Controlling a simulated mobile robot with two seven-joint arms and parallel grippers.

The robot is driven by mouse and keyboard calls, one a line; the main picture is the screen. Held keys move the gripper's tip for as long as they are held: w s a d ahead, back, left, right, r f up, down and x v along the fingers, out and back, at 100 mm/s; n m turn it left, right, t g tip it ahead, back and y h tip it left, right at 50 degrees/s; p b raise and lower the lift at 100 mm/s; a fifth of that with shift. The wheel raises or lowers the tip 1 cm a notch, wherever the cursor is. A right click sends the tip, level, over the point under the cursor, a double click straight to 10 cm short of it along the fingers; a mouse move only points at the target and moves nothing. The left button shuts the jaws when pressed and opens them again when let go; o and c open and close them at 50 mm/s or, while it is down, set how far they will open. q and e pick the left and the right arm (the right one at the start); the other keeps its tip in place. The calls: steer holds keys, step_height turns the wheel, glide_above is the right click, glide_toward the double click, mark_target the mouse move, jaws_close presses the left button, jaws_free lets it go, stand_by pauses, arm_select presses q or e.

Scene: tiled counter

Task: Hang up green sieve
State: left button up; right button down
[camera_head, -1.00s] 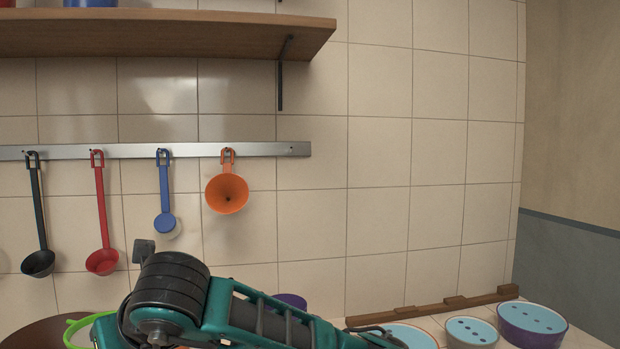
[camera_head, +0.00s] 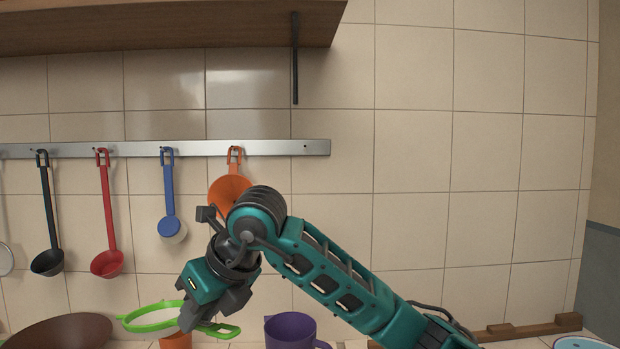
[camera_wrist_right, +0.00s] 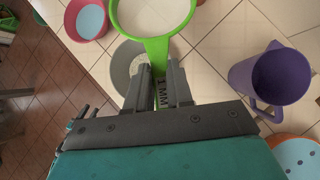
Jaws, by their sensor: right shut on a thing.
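The green sieve (camera_head: 152,317) has a bright green rim, a pale mesh bowl and a green handle. It is at the lower left of the head view, in front of the wall. My right gripper (camera_head: 208,322) is shut on its handle, and the handle's end sticks out to the right. In the right wrist view the handle (camera_wrist_right: 156,50) runs between the two fingers, with the bowl beyond them. A metal rail (camera_head: 272,148) crosses the wall above. A small dark spot, perhaps a free peg (camera_head: 305,147), shows near its right end. My left gripper is out of view.
On the rail hang a black ladle (camera_head: 46,262), a red ladle (camera_head: 107,263), a blue utensil (camera_head: 170,228) and an orange funnel (camera_head: 228,190), partly behind my right arm. A wooden shelf (camera_head: 170,30) is above. A purple mug (camera_head: 290,331) and brown bowl (camera_head: 60,331) stand below.

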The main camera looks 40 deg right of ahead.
steer(key=d+r+n+h, duration=0.8)
steer(key=d+r+n, duration=1)
steer(key=d+n, duration=0.55)
steer(key=shift+n, duration=0.85)
steer(key=shift+w+d+f+p, duration=0.35)
steer(key=shift+w+d, duration=0.4)
steer(key=shift+w, duration=0.65)
steer(key=shift+w+d+f+p, duration=0.35)
steer(key=shift+w+d, duration=0.4)
steer(key=shift+w, duration=0.6)
steer(key=shift+w+d+f+p, duration=0.35)
steer(key=shift+w+d, duration=0.4)
steer(key=shift+w, duration=0.65)
steer(key=c, duration=0.9)
jaws_free()
